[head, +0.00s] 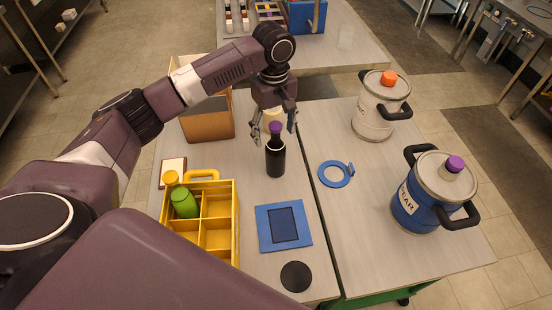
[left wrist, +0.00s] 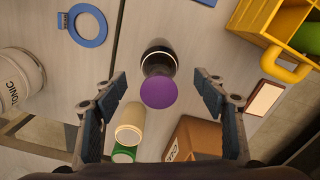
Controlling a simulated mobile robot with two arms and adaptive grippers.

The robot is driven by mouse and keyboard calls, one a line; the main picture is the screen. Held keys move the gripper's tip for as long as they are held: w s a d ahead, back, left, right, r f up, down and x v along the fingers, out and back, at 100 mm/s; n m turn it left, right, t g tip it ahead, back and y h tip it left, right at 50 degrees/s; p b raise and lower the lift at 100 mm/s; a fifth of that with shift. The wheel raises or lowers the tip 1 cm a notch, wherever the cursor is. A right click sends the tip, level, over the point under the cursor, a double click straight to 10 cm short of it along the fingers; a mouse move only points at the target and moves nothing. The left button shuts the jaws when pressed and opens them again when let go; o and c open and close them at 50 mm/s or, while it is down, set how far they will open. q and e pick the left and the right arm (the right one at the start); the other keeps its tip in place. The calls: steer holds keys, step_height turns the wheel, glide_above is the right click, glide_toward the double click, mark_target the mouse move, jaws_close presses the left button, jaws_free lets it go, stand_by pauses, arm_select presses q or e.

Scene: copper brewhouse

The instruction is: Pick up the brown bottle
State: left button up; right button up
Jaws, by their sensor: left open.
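A dark bottle with a purple cap (head: 275,162) stands upright on the table; its body looks nearly black, so I cannot be sure it is brown. My left gripper (head: 274,136) is open just above and behind it, its fingers spread to either side of the cap. In the left wrist view the purple cap (left wrist: 160,92) sits between the two open fingers, which appear apart from it, with the dark body beyond. My right gripper is not in view.
A yellow caddy (head: 236,215) holds a green bottle (head: 184,203). A blue square pad (head: 262,238), black disc (head: 296,276), blue ring (head: 323,174), blue pot (head: 420,212) and white pot (head: 372,125) are nearby.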

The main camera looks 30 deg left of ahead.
mark_target(276, 149)
arm_select(q)
step_height(276, 149, down, 3)
steer(key=shift+r+p, duration=0.1)
steer(key=shift+p, duration=0.35)
steer(key=f, duration=0.1)
steer(key=f+p, duration=0.1)
steer(key=f, duration=0.1)
steer(key=shift+s+d+f, duration=0.1)
steer(key=shift+d+f, duration=0.1)
steer(key=shift+f, duration=0.55)
steer(key=c, duration=1.3)
steer(key=shift+c, duration=1)
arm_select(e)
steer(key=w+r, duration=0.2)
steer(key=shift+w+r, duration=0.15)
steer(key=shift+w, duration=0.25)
